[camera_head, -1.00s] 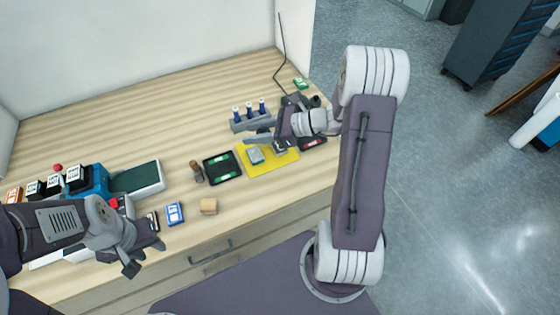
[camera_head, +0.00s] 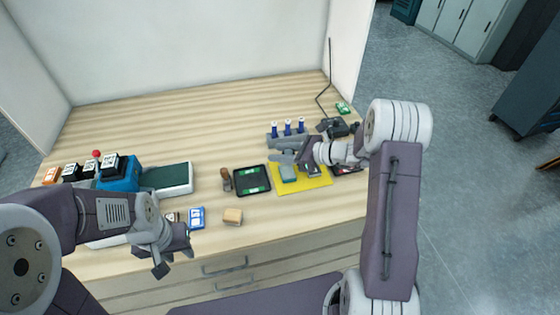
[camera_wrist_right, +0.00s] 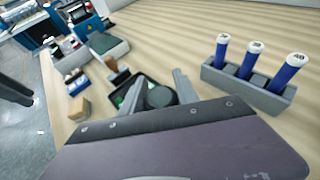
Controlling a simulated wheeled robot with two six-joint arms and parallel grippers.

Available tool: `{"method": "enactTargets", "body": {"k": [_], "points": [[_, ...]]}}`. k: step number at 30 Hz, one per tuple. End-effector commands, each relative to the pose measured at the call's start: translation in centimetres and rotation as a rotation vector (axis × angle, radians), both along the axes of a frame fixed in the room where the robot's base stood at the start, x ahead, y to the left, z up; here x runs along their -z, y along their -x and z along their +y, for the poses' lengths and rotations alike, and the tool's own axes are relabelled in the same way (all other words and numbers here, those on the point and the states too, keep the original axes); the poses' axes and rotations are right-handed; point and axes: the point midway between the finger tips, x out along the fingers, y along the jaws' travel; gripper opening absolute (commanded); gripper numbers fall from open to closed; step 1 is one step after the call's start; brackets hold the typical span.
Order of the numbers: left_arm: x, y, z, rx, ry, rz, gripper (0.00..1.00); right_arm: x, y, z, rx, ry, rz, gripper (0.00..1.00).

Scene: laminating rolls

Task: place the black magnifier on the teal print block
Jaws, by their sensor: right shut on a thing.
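The teal print block (camera_head: 288,173) sits on the yellow mat (camera_head: 318,184) at the right of the table. My right gripper (camera_head: 283,158) is just above and behind the block in the head view. In the right wrist view its two fingers are shut on a round dark thing, the black magnifier (camera_wrist_right: 160,97). The magnifier is hard to make out in the head view, and I cannot tell whether it touches the block. My left gripper (camera_head: 173,262) is open and empty near the table's front edge, at the left.
A black tray with green markings (camera_head: 252,180) lies left of the mat. A grey rack (camera_head: 288,139) with blue tubes stands behind it. A wooden-handled stamp (camera_head: 226,179), a blue card box (camera_head: 196,217) and a tan block (camera_head: 232,216) are nearby. The back of the table is clear.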

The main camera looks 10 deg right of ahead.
Motion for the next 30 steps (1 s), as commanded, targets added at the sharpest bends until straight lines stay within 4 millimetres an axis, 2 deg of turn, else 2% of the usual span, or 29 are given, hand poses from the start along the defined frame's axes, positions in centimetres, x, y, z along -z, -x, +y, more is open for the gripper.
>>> {"method": "enactTargets", "body": {"k": [5,9,12,24,25,27,30], "points": [[0.0,0.0,0.0,0.000,0.000,0.000,0.36,0.5,-0.4,0.3,0.002,0.000,0.000,0.00],[-0.2,0.0,0.0,0.000,0.000,0.000,0.36,3.0,-0.3,0.3,0.002,-0.002,0.004,0.00],[-0.3,0.0,0.0,0.000,0.000,0.000,0.36,4.1,-0.3,0.3,0.002,-0.001,0.001,0.00],[0.4,0.0,0.0,0.000,0.000,0.000,0.36,4.8,-0.3,0.2,0.001,-0.001,-0.001,0.00],[0.2,0.0,0.0,0.000,0.000,0.000,0.36,4.7,-0.3,0.2,0.001,-0.001,-0.001,0.45],[0.1,0.0,0.0,0.000,0.000,0.000,0.36,4.6,-0.3,0.2,0.001,-0.001,-0.001,0.58],[0.1,0.0,0.0,0.000,0.000,0.000,0.36,4.6,-0.3,0.2,0.001,-0.001,-0.001,0.58]]}}
